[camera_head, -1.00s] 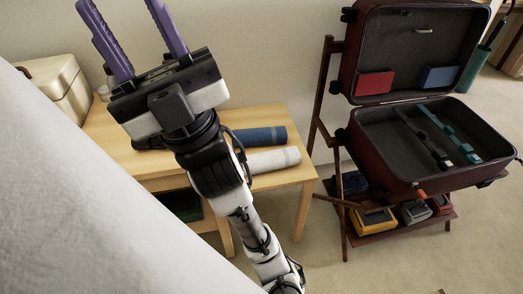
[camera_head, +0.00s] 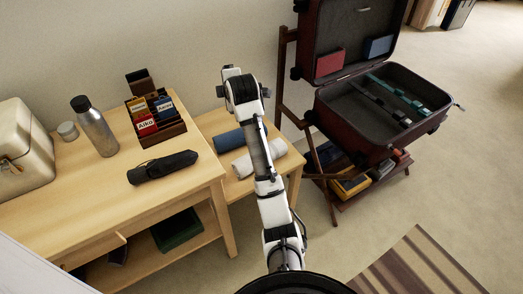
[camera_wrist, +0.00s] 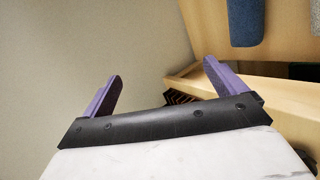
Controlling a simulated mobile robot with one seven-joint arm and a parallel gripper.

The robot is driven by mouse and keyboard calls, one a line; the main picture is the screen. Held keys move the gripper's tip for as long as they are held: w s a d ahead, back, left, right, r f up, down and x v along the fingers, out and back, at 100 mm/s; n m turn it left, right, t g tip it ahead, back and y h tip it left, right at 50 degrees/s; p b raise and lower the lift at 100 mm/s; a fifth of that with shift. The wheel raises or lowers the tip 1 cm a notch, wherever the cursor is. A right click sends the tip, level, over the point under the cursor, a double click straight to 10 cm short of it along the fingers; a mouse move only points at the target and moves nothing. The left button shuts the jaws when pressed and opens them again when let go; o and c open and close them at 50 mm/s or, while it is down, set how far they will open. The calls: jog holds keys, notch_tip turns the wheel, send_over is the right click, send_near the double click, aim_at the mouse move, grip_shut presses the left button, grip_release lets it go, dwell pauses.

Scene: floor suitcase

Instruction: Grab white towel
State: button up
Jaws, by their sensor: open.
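The white towel (camera_head: 262,158) is rolled up and lies on the lower wooden table, in front of a rolled blue towel (camera_head: 240,137). My arm passes in front of its middle in the head view. In the wrist view the blue towel (camera_wrist: 247,22) is at the upper right, and only a pale edge, perhaps the white towel, shows at the right border. My gripper (camera_wrist: 162,70) is open, with nothing between its purple fingers. It is apart from both towels. In the head view its fingers are hidden behind the wrist.
The higher desk (camera_head: 70,205) holds a steel bottle (camera_head: 95,127), a black umbrella (camera_head: 162,167) and a dark organizer box (camera_head: 160,132). An open suitcase (camera_head: 385,110) stands on a wooden rack to the right. The floor between is clear.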

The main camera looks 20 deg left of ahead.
jog(key=s+d+f+n+g+h+p, duration=0.15)
jog(key=d+f+n+g+h, duration=0.45)
jog(key=d+f, duration=0.7)
jog(key=f, duration=0.2)
jog(key=w+f+m+g, duration=0.1)
jog(key=f, duration=0.1)
jog(key=f+m+y+p, duration=0.1)
jog(key=f, duration=0.1)
jog(key=shift+w+a, duration=0.15)
jog(key=shift+a, duration=0.15)
jog(key=shift+s+p+x, duration=0.15)
jog(key=shift+p+x, duration=0.2)
jog(key=shift+x, duration=1.25)
jog(key=shift+s+p+x, duration=0.2)
jog(key=shift+p+x, duration=0.15)
jog(key=shift+x, duration=1.25)
jog(key=shift+a, duration=0.1)
jog(key=c, duration=1.2)
